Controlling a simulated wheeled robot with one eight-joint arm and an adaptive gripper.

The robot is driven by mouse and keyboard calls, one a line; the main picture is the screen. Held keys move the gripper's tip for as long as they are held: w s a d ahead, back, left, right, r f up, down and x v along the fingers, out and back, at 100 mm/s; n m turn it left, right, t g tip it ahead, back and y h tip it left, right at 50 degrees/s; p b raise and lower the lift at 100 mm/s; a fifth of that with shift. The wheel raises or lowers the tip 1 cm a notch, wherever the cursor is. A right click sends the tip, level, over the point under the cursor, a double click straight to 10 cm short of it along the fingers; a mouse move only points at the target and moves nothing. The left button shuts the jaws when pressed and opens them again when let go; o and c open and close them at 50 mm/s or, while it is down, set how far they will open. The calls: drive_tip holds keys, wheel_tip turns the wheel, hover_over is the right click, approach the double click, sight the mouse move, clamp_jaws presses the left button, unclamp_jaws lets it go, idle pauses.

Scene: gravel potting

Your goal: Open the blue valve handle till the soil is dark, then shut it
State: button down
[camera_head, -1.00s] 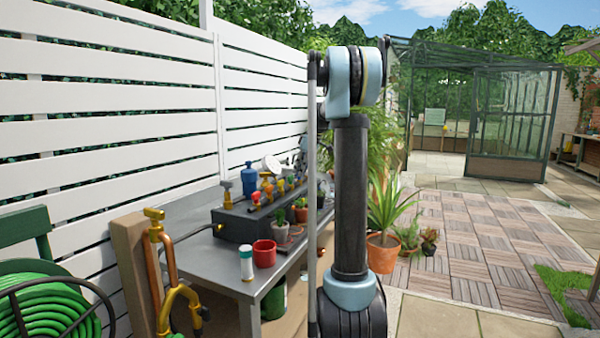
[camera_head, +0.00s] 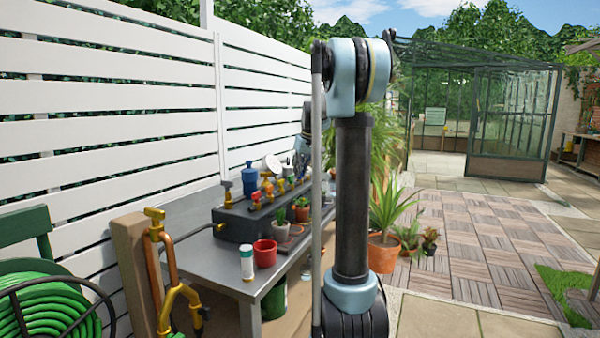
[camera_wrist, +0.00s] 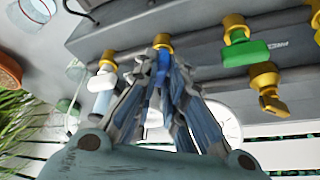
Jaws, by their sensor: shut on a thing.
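The blue valve handle (camera_wrist: 163,66) sits on a brass stem in the dark manifold, seen in the wrist view. My gripper (camera_wrist: 160,78) has its two fingers around this handle, shut on it and hiding part of it. A white-handled valve (camera_wrist: 104,76) stands to the left and a green-handled valve (camera_wrist: 245,50) to the right.
A yellow-handled valve (camera_wrist: 266,88) is farther right in the wrist view. A red cup (camera_head: 264,253), a white bottle (camera_head: 246,263) and a potted cactus (camera_head: 281,232) stand on the grey bench (camera_head: 208,268). Paving at the right is open.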

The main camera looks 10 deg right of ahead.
drive_tip(key=m+h, duration=0.1)
drive_tip(key=m, duration=0.1)
drive_tip(key=m+h, duration=0.1)
drive_tip(key=m, duration=0.2)
drive_tip(key=shift+a+m, duration=0.2)
drive_tip(key=shift+m, duration=0.1)
drive_tip(key=m+h, duration=0.2)
drive_tip(key=m, duration=0.3)
drive_tip(key=shift+a, duration=0.1)
drive_tip(key=shift+m, duration=0.4)
drive_tip(key=c, duration=1.7)
unclamp_jaws()
drive_tip(key=shift+g, duration=0.3)
drive_tip(key=shift+o, duration=0.2)
drive_tip(key=v, duration=1.2)
drive_tip(key=shift+a, duration=0.15)
drive_tip(key=shift+f, duration=0.1)
